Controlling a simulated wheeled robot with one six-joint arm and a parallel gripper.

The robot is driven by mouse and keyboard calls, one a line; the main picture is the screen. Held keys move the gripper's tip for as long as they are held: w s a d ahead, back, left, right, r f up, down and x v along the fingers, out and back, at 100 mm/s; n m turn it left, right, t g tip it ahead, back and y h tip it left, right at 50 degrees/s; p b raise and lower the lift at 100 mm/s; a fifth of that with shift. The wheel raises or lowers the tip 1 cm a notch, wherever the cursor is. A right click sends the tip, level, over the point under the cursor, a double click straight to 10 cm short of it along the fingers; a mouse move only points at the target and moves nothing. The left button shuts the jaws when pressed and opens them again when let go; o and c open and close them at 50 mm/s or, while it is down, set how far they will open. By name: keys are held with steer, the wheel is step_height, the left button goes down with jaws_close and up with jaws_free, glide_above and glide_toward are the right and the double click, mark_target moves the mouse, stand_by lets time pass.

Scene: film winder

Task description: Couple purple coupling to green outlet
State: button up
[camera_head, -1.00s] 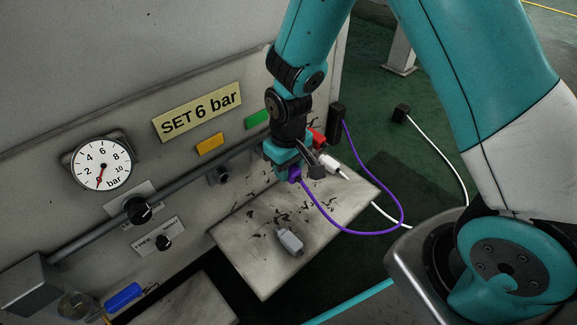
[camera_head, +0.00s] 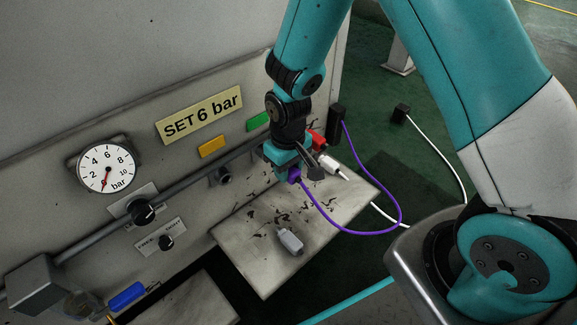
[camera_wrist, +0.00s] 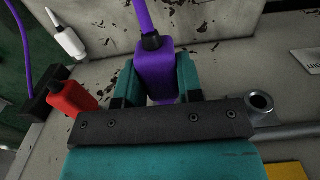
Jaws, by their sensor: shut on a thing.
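The purple coupling (camera_head: 294,176) is held between the fingers of my gripper (camera_head: 291,164), in front of the panel. In the wrist view the coupling (camera_wrist: 155,72) sits between the two teal fingers (camera_wrist: 158,82), its purple hose running off the top. A green label (camera_head: 258,122) is on the panel just left of my wrist. The outlet belonging to it cannot be seen; my gripper hides that area in both views. Whether the coupling touches an outlet cannot be told.
A bare outlet (camera_head: 222,176) is below the yellow label (camera_head: 212,146). A red block (camera_head: 318,138) and a white connector (camera_head: 331,164) are right of my gripper. A grey connector (camera_head: 290,241) lies on the shelf (camera_head: 258,282). The purple hose (camera_head: 350,231) loops over the shelf's edge.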

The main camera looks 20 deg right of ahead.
steer(key=shift+w+a+p, duration=0.25)
steer(key=shift+w+p, duration=0.05)
steer(key=shift+w, duration=0.4)
steer(key=shift+w+a+p, duration=0.2)
steer(key=shift+w+p, duration=0.1)
steer(key=shift+w, duration=0.35)
steer(key=shift+p, duration=0.65)
steer(key=shift+w+a, duration=0.1)
steer(key=shift+w, duration=0.15)
steer(key=o, duration=1)
steer(key=shift+r, duration=0.1)
step_height(320, 180, up, 17)
steer(key=p, duration=0.7)
steer(key=shift+r+p, duration=0.1)
steer(key=shift+p, duration=0.3)
